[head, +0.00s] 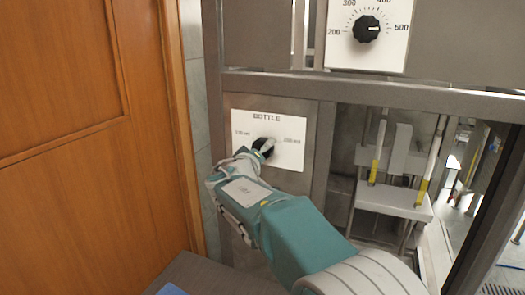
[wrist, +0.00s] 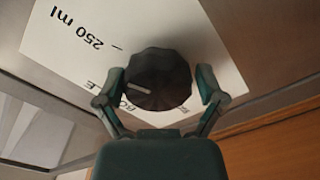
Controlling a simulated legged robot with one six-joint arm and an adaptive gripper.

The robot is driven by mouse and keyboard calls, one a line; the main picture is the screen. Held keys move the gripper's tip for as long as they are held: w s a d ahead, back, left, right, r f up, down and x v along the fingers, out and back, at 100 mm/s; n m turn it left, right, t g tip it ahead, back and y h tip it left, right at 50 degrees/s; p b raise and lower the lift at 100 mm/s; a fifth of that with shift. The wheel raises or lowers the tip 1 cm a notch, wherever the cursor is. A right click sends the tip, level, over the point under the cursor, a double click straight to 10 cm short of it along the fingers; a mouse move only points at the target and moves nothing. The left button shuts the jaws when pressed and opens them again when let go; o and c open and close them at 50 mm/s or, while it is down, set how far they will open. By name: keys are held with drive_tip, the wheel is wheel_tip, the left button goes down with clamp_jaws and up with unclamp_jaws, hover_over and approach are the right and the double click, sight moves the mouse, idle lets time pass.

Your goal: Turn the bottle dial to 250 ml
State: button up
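The black bottle dial (head: 262,144) sits on a white plate (head: 290,157) headed BOTTLE, with a small label at left and the 250 ml label (head: 293,141) at right. In the wrist view the dial (wrist: 165,75) has a white pointer line on its lower-left face, aimed left. The 250 ml label (wrist: 80,30) and its dash lie up and left, off the pointer's line. My gripper (wrist: 158,84) is open, one finger on each side of the dial, with small gaps visible. The gripper and dial hide part of the heading. In the head view my gripper (head: 257,153) partly covers the dial.
A second black dial (head: 367,29) on a numbered plate is above, beyond a grey frame bar (head: 400,91). A wooden door (head: 80,150) stands at left. Right of the panel is an open bay with a white block (head: 395,200) and rods.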

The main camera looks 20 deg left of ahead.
drive_tip(key=shift+a+f, duration=0.1)
drive_tip(key=shift+f, duration=0.05)
drive_tip(key=shift+s, duration=0.1)
drive_tip(key=shift+s+a, duration=0.1)
drive_tip(key=shift+s, duration=0.25)
drive_tip(key=s, duration=1.1)
drive_tip(key=shift+a, duration=0.4)
